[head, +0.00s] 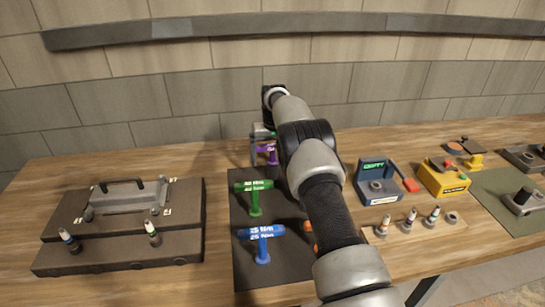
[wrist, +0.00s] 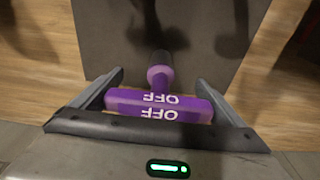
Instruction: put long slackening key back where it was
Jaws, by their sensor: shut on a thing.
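The long slackening key is purple with a T-shaped handle marked OFF (wrist: 158,105). In the wrist view its handle lies crosswise between the two fingers of my gripper (wrist: 160,78), which is shut on it. Its shaft points away from the gripper toward the dark mat. In the head view the purple key (head: 268,154) shows at the far end of the dark mat (head: 242,205), partly hidden behind my arm. My gripper (head: 262,132) is there too, mostly hidden. I cannot tell whether the key's tip touches the mat.
A green key (head: 255,196) and a blue key (head: 262,242) stand upright on the mat, nearer. An orange thing (head: 309,232) is mostly behind my arm.

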